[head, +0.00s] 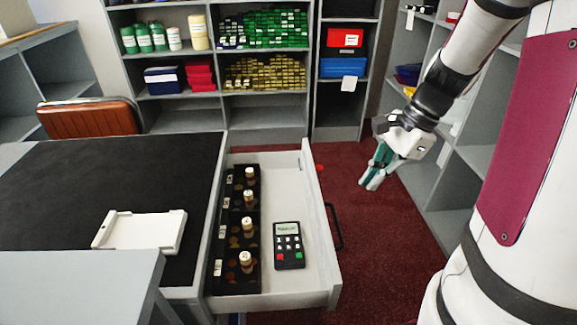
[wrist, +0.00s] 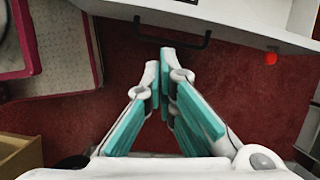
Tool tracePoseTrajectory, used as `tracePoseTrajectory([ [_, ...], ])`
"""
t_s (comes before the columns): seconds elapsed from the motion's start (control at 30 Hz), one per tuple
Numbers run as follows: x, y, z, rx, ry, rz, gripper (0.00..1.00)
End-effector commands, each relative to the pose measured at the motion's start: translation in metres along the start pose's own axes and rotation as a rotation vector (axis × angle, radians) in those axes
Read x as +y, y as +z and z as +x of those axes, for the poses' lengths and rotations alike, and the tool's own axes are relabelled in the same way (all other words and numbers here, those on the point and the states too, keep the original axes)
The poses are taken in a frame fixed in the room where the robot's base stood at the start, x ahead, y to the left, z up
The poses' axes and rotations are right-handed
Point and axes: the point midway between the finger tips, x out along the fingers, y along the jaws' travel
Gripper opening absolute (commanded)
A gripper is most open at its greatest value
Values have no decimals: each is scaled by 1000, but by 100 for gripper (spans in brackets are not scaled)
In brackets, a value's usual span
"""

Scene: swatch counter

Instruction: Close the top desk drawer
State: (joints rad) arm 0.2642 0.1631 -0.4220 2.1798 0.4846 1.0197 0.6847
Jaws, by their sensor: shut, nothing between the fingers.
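The top desk drawer (head: 288,190) is pulled out from the right side of the desk (head: 120,175). Its black handle (head: 335,226) is on the front panel's outer side. The handle also shows in the wrist view (wrist: 175,42), along the white drawer front (wrist: 225,22). My gripper (head: 370,184) is to the right of the drawer front, apart from it, with its fingers pointing down. In the wrist view, my gripper (wrist: 162,68) is shut and empty, with its tips just below the handle in the picture. I see no contact with the handle.
The drawer holds a black coin tray (head: 222,284) with several rolls and a black keypad device (head: 289,246). A small red thing (wrist: 271,58) is near the drawer front. Shelves (head: 470,170) stand at right; red carpet (head: 390,240) lies clear between.

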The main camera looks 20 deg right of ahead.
Motion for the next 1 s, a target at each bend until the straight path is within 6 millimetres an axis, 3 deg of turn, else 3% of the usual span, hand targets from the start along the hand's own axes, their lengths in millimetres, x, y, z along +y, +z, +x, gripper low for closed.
tracePoseTrajectory([
  [0.03, -4, -16, 16, -3, 4, 64, 0],
  [0.1, -7, -28, 24, -7, 4, 128, 0],
  [0.23, -9, -38, 32, -9, 3, 181, 0],
  [0.47, -8, -38, 56, -11, 6, 184, 0],
  [0.87, -8, -38, 135, -10, 6, 181, 0],
  [1.0, -12, -16, 138, -10, 3, 176, 0],
])
